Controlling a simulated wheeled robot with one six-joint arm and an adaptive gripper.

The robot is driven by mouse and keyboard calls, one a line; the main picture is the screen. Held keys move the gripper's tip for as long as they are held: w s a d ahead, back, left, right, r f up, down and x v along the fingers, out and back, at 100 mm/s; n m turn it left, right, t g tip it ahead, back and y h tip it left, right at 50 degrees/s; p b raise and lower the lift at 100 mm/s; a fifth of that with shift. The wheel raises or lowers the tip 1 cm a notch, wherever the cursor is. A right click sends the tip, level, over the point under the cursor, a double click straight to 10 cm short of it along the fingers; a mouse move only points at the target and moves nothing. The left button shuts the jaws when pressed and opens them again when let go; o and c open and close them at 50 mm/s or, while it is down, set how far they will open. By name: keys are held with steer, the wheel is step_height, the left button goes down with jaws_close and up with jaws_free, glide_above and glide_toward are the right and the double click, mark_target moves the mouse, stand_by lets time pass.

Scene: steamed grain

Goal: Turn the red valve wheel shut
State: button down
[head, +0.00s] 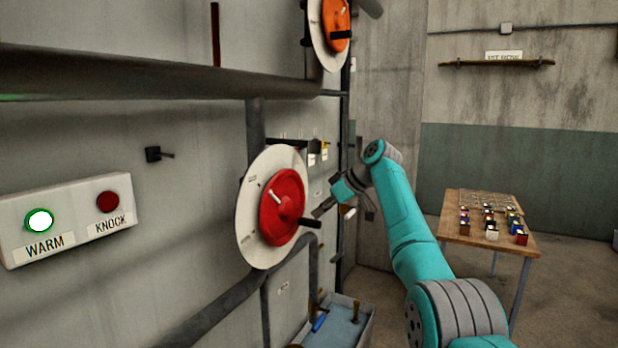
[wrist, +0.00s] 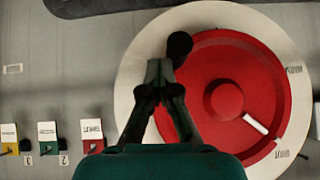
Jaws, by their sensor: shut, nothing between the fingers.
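The red valve wheel (head: 270,222) sits on a round white dial plate (head: 247,235) on the grey wall. It has a raised hub, a white pointer mark (head: 274,197) and a black handle knob (head: 310,222) sticking out from its face. In the wrist view the wheel (wrist: 205,72) fills the right side, with the knob (wrist: 180,45) at its upper left and the pointer mark (wrist: 255,124) aimed at lower right, near a small label. My gripper (wrist: 158,72) is shut and empty, its fingertips close beside the knob; I cannot tell whether they touch it.
A second dial with an orange wheel (head: 337,22) is above right. A thick pipe (head: 150,84) crosses the wall above. A WARM/KNOCK box (head: 70,218) is at left. A blue-grey bin (head: 340,325) stands below, and a wooden table (head: 458,232) with small blocks is at right.

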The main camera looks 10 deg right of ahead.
steer(key=shift+s+a+f, duration=0.1)
steer(key=shift+f, duration=0.25)
stand_by(0.4)
